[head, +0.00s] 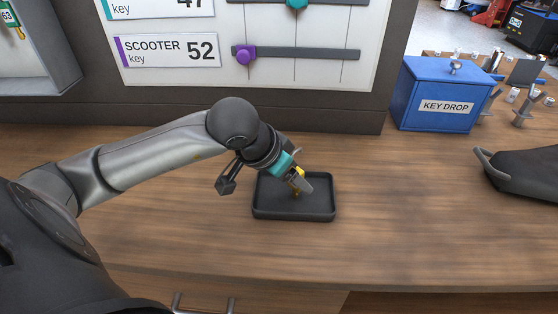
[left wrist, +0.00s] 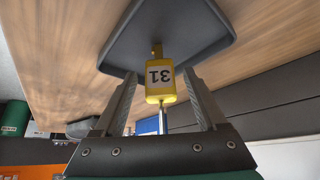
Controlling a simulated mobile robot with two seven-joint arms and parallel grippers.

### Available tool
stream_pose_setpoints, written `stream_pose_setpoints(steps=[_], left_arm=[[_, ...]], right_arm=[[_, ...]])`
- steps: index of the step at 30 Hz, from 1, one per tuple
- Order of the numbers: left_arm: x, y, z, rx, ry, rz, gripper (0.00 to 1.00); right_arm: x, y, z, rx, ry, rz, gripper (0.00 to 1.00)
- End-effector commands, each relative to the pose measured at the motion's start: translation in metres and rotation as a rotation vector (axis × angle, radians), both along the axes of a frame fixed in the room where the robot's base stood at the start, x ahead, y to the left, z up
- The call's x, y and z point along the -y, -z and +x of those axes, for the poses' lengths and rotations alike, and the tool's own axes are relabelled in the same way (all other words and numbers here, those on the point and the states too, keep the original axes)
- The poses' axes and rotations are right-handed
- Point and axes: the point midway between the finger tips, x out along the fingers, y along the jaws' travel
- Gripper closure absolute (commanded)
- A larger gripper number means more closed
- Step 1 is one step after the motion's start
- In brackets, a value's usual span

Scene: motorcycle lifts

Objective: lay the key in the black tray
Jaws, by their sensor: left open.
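The tray also shows in the left wrist view (left wrist: 200,35). My left gripper (head: 304,184) is above the tray, pointing down into it, and open. The tag lies between its two fingers (left wrist: 162,100), with a gap on each side. One end of the key points at the tray floor; I cannot tell whether it rests there. My right gripper is not in view.
The blue key drop box (head: 430,95) stands at the back right. A dark tool or seat-like object (head: 525,172) lies at the right edge. A board with sliders (head: 295,55) rises behind the tray. The wooden counter (head: 410,220) right of the tray is clear.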

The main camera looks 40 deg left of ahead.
Motion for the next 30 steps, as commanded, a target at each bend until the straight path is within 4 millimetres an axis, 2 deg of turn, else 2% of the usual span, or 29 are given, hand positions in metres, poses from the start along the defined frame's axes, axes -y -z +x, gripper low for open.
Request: stream_pose_setpoints(steps=[12,22,30], left_arm=[[-0.008,-0.052,-0.032,0.000,0.002,0.007,0.26],[-0.011,-0.076,-0.048,-0.002,0.003,0.005,0.26],[-0.010,-0.089,-0.051,-0.003,0.006,-0.007,0.26]], right_arm=[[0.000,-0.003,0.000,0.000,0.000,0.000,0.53],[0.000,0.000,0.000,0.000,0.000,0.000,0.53],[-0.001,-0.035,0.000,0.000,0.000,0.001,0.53]])
